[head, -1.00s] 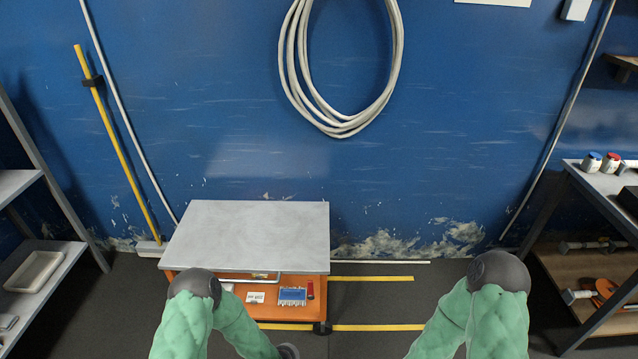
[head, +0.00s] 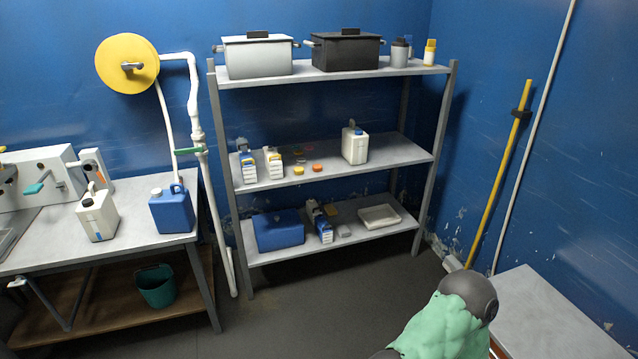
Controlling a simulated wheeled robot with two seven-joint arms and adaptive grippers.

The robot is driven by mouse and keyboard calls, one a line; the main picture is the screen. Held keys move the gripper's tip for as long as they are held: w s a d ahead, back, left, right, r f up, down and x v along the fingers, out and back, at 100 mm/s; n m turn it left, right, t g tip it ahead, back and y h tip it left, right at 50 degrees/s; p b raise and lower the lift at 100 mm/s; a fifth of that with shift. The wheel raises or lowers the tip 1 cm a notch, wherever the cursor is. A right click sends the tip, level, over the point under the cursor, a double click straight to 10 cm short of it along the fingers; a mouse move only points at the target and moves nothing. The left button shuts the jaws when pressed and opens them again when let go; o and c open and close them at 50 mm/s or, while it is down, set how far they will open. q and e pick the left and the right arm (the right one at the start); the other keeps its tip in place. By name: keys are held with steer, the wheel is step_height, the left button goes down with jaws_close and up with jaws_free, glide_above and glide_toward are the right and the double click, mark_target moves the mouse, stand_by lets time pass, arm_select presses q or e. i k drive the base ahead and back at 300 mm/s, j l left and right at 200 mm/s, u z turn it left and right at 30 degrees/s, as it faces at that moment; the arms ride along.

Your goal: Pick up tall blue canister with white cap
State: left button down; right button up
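A blue canister (head: 172,211) with a handle and a small pale cap stands upright on the left bench, near its right end. It is the only blue canister of this kind that I make out. A cream-white jug (head: 98,217) with a blue mark stands to its left, apart from it. Neither of my grippers is in view. Only a green arm part of mine with a dark joint shows at the lower right, far from the canister.
The bench (head: 140,253) holds a sink edge and white equipment at left, with a green bucket (head: 155,286) below. A grey shelf rack (head: 340,76) carries pots, bottles, a white jug and a blue case (head: 279,231). A grey-topped cart (head: 545,315) stands lower right. Floor between is clear.

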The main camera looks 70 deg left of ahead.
mark_target(173, 211)
steer(key=u, duration=3.4)
steer(key=i+u, duration=0.25)
steer(key=i, duration=0.65)
steer(key=l, duration=0.05)
